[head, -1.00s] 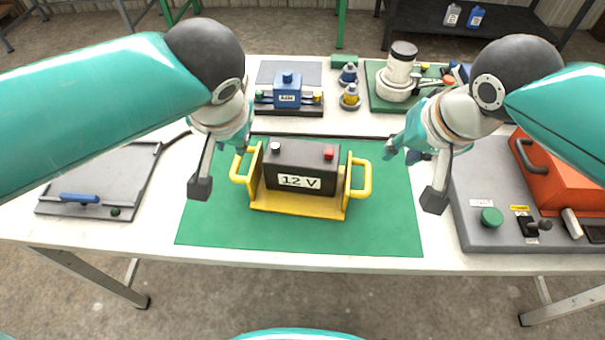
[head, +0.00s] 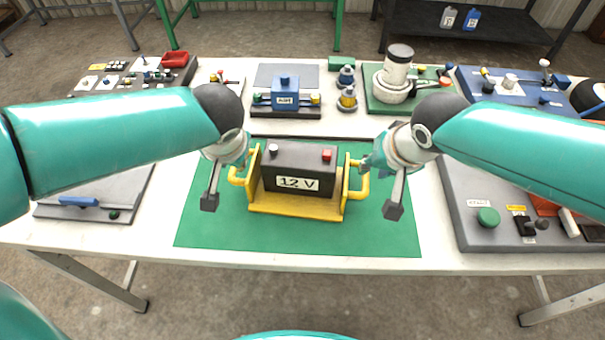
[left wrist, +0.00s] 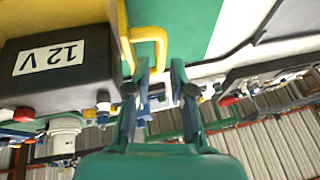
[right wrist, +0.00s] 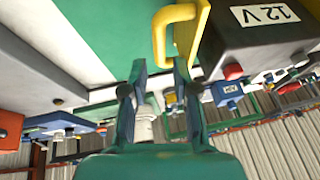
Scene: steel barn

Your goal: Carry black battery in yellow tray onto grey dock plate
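The black battery (head: 291,184), marked 12 V, sits upright in the yellow tray (head: 295,207) on a green mat. The tray has a yellow handle at each end. My left gripper (head: 240,161) is at the left handle; in the left wrist view it (left wrist: 160,68) is open, with that handle (left wrist: 152,40) just beyond its fingertips. My right gripper (head: 368,166) is at the right handle; in the right wrist view it (right wrist: 160,68) is open, with that handle (right wrist: 160,35) just beyond its fingertips. A grey plate (head: 125,187) with a blue bar lies left of the mat.
Another grey sheet (head: 289,72) lies at the back. A grey panel (head: 470,226) with a green button is at right. The front of the green mat (head: 300,236) is clear.

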